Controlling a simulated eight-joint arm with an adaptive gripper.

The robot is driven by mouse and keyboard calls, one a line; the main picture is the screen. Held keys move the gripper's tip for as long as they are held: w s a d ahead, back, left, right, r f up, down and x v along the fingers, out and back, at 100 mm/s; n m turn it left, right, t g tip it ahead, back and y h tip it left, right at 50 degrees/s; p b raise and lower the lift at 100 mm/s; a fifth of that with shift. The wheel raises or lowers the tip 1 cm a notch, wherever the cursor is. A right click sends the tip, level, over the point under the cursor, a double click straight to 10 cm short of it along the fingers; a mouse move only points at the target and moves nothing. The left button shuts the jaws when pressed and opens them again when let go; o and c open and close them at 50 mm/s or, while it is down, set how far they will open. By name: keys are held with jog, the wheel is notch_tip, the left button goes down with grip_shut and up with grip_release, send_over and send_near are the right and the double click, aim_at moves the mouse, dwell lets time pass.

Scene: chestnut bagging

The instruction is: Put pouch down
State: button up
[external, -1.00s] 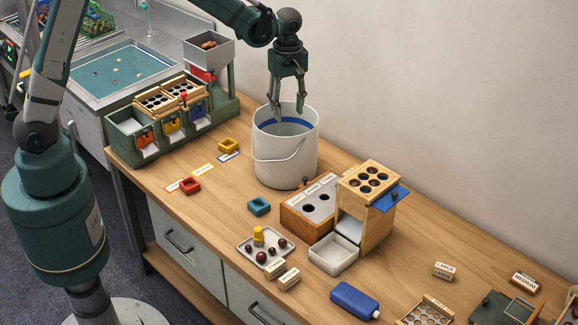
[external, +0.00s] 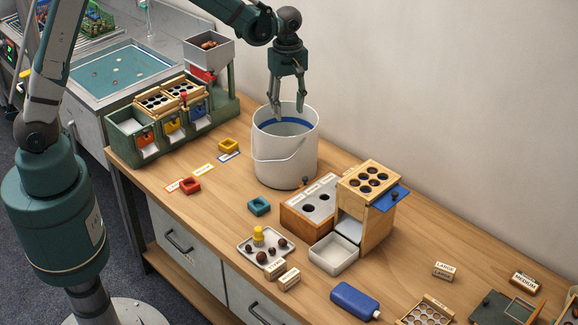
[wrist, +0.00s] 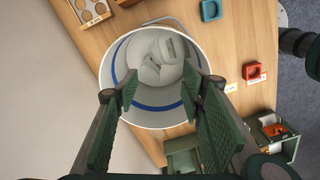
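My gripper (external: 289,116) points down over the white bucket (external: 285,160), its fingertips at about rim height. In the wrist view my gripper (wrist: 160,86) has its fingers well apart with nothing between them. Pale, rounded pouch shapes (wrist: 170,48) lie on the bottom of the bucket (wrist: 117,62), below the fingertips. They overlap, so I cannot tell exactly how many there are. The bucket's near wall hides them in the external view.
A green sorting rack (external: 140,140) stands left of the bucket. Small red, yellow and teal trays (external: 259,206) lie in front. A wooden box with a hole plate (external: 368,180) stands to the right. Bare table lies between the bucket and the wall.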

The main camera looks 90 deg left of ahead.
jog(key=s+d+r+m+t, duration=0.2)
jog(key=s+d+r+m, duration=0.3)
jog(key=d+r, duration=0.3)
jog(key=s+d+r+m+t, duration=0.1)
jog(key=s+d+r+m, duration=0.35)
jog(key=d+r, duration=0.35)
jog(key=s+d+r+m+t, duration=0.1)
jog(key=s+d+m+t, duration=0.1)
jog(key=s+d+m, duration=0.4)
jog(key=s+d+r+m+t, duration=0.1)
jog(key=s+d+m, duration=0.6)
jog(key=s, duration=0.7)
jog(key=shift+s+d+r+t, duration=0.15)
jog(key=shift+d+r+t, duration=0.1)
jog(key=shift+d+t, duration=0.5)
jog(key=shift+d, duration=0.1)
notch_tip(320, 180, down, 20)
jog(key=b, duration=1.9)
jog(key=shift+r+b, duration=0.2)
jog(key=shift+b, duration=0.15)
dwell(0.4)
